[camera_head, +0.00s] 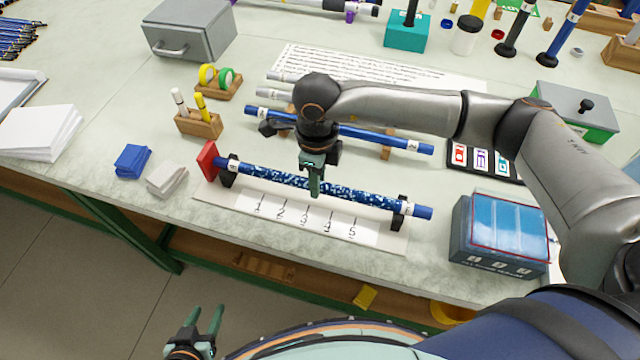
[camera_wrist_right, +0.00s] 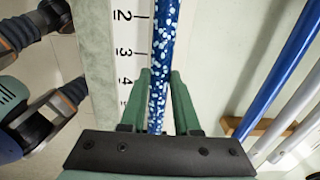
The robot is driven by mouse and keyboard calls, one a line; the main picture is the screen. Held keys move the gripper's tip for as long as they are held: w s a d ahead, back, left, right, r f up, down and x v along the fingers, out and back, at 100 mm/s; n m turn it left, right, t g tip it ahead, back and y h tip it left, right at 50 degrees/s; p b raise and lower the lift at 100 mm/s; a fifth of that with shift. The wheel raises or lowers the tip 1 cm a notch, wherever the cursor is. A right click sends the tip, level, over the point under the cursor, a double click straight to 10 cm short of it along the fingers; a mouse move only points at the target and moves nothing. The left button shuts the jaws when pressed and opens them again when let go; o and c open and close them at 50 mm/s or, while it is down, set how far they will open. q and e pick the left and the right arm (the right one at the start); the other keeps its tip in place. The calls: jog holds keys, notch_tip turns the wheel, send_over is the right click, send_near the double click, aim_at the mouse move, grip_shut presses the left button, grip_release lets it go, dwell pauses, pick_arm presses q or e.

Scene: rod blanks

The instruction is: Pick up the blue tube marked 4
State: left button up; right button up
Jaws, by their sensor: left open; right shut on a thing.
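A blue tube with white speckles (camera_head: 275,177) lies across two dark holders on a pale board (camera_head: 222,203), above a strip printed 1 to 5. It has white end bands, whose marking I cannot read. My right gripper (camera_head: 314,190) reaches down over the middle of this tube and is shut on it. In the right wrist view the speckled tube (camera_wrist_right: 165,35) runs between the green fingers (camera_wrist_right: 160,78), near the printed 3 and 4. A plain blue tube (camera_head: 370,134) lies behind, partly hidden by my right arm. My left gripper (camera_head: 206,314) is open and empty, off the table's front edge.
A red stop block (camera_head: 207,160) stands at the board's left end. A blue-grey box (camera_head: 500,240) stands to the right. A wooden holder with markers (camera_head: 198,124) and blue sponge-like blocks (camera_head: 131,160) are to the left. Grey rods (camera_head: 276,93) lie farther back.

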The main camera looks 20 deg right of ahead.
grip_shut()
jog(key=shift+r, duration=0.1)
